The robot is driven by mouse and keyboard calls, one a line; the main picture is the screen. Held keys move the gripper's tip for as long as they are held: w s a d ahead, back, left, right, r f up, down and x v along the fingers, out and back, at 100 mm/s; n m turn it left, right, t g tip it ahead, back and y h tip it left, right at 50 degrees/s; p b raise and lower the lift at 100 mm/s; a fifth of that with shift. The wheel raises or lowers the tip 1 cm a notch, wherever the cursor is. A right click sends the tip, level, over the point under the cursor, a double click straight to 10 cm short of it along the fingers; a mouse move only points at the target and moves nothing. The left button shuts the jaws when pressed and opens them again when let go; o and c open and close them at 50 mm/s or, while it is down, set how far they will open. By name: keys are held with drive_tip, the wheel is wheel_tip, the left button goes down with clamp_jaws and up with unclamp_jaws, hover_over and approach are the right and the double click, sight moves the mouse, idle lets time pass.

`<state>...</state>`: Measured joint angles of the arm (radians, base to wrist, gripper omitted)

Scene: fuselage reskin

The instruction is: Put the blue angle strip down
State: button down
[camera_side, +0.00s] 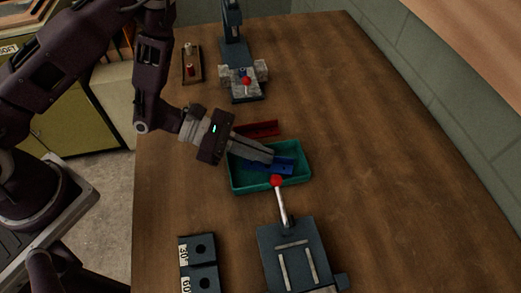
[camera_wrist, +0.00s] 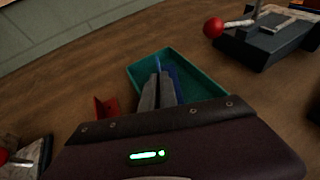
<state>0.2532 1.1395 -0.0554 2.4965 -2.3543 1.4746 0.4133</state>
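The blue angle strip (camera_side: 284,166) is inside the green tray (camera_side: 238,184), low and near the tray floor. I cannot tell whether it touches the floor. My gripper (camera_side: 272,156) reaches into the tray from the left with its fingers close together at the strip. In the wrist view, the strip (camera_wrist: 158,64) shows at and beyond the fingertips (camera_wrist: 160,77), its upright edge lined up between them. The fingers look shut on that edge. They hide part of the strip.
A red angle piece (camera_side: 262,128) lies just behind the tray. A dark lever tool with a red knob (camera_side: 277,181) stands in front, its knob close to the tray's near rim. Another machine (camera_side: 243,82) stands at the back. Labelled dark blocks (camera_side: 199,265) lie front left. The table's right side is clear.

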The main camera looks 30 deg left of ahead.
drive_tip(key=shift+f, duration=0.45)
drive_tip(key=c, duration=1.6)
unclamp_jaws()
drive_tip(key=shift+w, duration=0.1)
drive_tip(key=shift+a, duration=0.1)
